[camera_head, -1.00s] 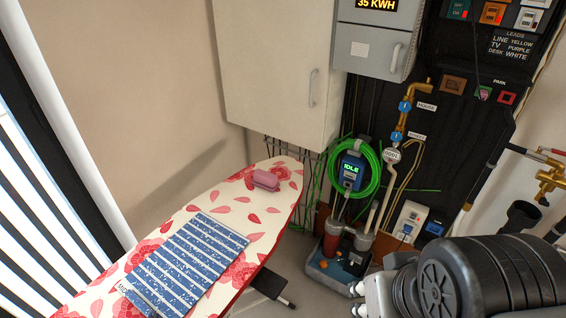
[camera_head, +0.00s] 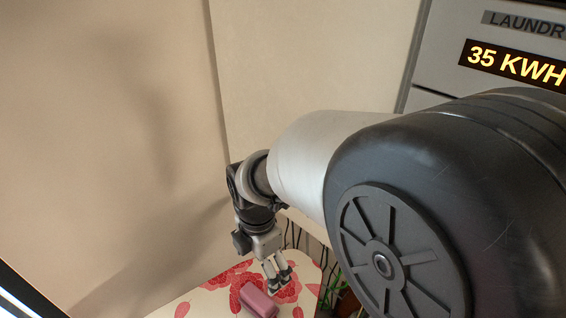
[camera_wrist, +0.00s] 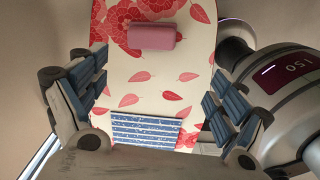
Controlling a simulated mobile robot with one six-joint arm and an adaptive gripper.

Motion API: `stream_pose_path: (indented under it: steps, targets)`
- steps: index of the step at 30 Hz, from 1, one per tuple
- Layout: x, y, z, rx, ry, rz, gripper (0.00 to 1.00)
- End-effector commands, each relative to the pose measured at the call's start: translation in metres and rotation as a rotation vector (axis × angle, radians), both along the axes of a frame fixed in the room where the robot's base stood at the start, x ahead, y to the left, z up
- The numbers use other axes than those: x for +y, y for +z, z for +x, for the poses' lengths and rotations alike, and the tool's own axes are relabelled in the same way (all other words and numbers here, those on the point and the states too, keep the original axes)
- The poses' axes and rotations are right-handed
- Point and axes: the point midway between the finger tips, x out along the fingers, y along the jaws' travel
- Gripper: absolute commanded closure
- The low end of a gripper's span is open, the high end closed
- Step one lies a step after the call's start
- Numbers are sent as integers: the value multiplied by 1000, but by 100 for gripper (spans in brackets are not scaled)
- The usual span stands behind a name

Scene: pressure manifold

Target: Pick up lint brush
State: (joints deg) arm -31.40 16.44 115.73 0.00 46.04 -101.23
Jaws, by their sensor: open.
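The lint brush appears to be the pink rounded block (camera_head: 258,300) lying on the flowered ironing board (camera_head: 205,300). It also shows near the top of the wrist view (camera_wrist: 152,36), with clear board around it. No bristles can be made out. My gripper (camera_head: 275,283) points down over the board, just to the right of the block in the head view. In the wrist view its two fingers (camera_wrist: 158,92) are spread wide with nothing between them. The block lies beyond the fingertips and is not held.
A pale cabinet (camera_head: 310,60) and a beige wall (camera_head: 100,130) stand close behind the board. A grey unit (camera_head: 470,25) with a lit display is at the upper right.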

Motion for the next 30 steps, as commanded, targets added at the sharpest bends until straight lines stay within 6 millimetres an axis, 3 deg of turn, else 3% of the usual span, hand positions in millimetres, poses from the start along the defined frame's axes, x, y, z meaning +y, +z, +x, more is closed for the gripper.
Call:
stream_pose_path:
  steps: [3,6,21,30]
  targets:
    - [17,-19,-1,22,145,-15,0]
    - [21,-31,-1,27,193,-19,0]
    - [21,-132,-1,28,197,-19,0]
    - [21,-150,0,26,196,-18,0]
